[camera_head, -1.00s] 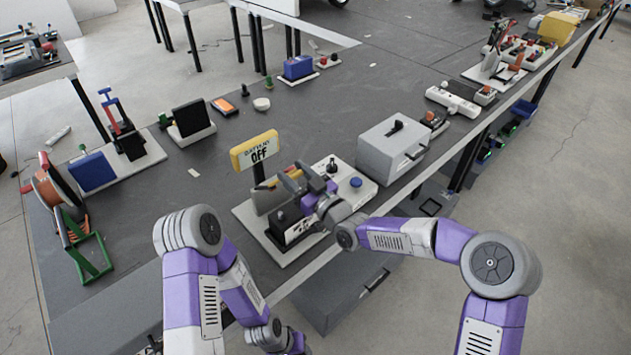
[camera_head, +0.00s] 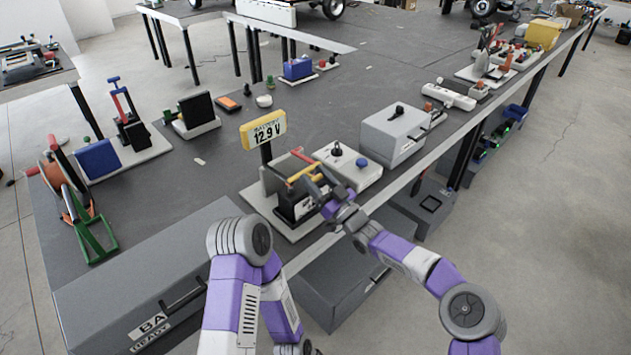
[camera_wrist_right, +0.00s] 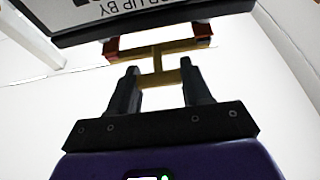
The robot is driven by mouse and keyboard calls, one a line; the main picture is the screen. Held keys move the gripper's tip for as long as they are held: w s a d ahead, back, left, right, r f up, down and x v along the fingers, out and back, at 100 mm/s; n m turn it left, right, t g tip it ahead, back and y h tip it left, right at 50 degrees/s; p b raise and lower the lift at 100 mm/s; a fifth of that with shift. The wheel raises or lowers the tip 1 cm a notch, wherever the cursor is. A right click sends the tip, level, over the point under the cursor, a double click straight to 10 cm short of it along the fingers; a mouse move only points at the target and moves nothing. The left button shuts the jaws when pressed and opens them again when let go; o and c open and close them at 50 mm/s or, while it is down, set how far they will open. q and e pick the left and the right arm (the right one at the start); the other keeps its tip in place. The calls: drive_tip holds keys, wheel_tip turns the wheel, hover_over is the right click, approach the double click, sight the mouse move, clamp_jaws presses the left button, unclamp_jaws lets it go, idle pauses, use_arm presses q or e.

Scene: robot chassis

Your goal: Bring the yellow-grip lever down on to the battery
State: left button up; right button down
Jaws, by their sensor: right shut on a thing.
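The battery (camera_head: 292,212) is a black box with a white label, on a pale base plate near the table's front edge. The yellow-grip lever (camera_head: 303,173) lies low across its top. The meter sign (camera_head: 264,130) behind it reads 12.9 V. My right gripper (camera_head: 318,184) is at the lever's right end, shut on the yellow grip. In the right wrist view the yellow grip (camera_wrist_right: 160,78) spans between my fingers, with red blocks beyond it. A dark-edged, white-labelled box shows at the top of that view.
A white box with a blue button (camera_head: 361,163) and a grey box with a handle (camera_head: 394,134) stand to the right. A blue block (camera_head: 98,160) and green frame (camera_head: 95,236) stand at left. The table between is mostly clear.

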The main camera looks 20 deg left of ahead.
drive_tip(key=shift+r, duration=0.25)
drive_tip(key=c, duration=0.6)
unclamp_jaws()
drive_tip(key=shift+o, duration=0.2)
drive_tip(key=shift+f, duration=0.15)
drive_tip(key=shift+s+d+f, duration=0.2)
drive_tip(key=shift+d, duration=0.3)
drive_tip(key=p+v, duration=0.1)
drive_tip(key=v, duration=0.5)
drive_tip(key=shift+s+d+p, duration=0.15)
drive_tip(key=shift+d+p, duration=0.05)
drive_tip(key=shift+p, duration=0.1)
drive_tip(key=shift+f, duration=0.15)
